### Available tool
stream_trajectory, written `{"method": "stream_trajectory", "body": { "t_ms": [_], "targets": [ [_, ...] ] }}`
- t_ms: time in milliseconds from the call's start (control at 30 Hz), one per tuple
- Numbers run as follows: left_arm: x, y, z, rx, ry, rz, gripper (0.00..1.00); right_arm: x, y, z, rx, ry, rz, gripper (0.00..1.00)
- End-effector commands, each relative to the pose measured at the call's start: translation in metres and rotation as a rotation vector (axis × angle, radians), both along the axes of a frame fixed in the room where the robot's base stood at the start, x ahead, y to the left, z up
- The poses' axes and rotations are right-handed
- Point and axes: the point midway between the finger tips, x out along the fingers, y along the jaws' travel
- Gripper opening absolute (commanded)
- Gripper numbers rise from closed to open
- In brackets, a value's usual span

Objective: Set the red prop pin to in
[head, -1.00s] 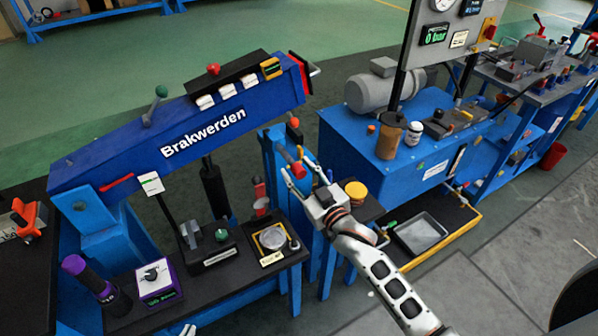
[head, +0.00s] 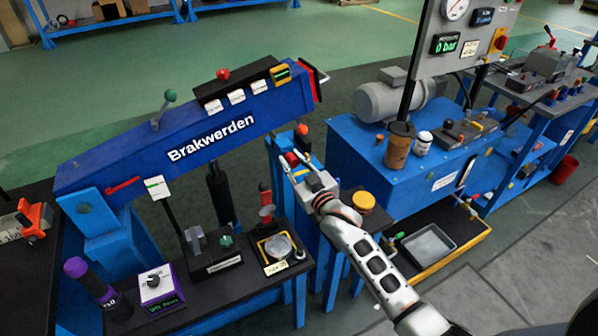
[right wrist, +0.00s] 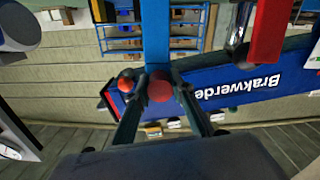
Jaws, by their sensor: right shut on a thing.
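The red prop pin (head: 291,159) sits at the blue upright post (head: 278,185), to the right of the blue "Brakwerden" beam (head: 190,146). Its round red end (right wrist: 159,90) shows in the right wrist view, in front of the blue post and between the fingertips. My right gripper (head: 296,162) is shut on the pin, its arm coming from the lower right. The fingers (right wrist: 158,98) flank the red end in the wrist view. How deep the pin sits in the post is hidden. My left gripper is out of view.
An orange knob (head: 302,130) stands close beside the pin. A black bench (head: 230,285) with a dial and a purple box (head: 161,286) lies at the lower left. The blue pump unit (head: 400,176) stands to the right, with a grey tray (head: 428,246) below it.

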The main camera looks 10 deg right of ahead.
Motion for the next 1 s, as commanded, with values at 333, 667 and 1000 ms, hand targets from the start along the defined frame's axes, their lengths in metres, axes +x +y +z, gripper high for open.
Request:
{"method": "stream_trajectory", "body": {
  "t_ms": [333,667,1000],
  "targets": [
    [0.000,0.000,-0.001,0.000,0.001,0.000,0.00,0.003,0.001,-0.001,-0.002,0.002,0.000,0.00],
    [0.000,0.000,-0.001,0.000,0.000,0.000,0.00,0.003,0.001,0.000,-0.002,0.002,0.000,0.40],
    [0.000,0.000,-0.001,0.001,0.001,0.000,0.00,-0.018,-0.006,-0.001,-0.002,0.001,0.000,0.40]
  ]
}}
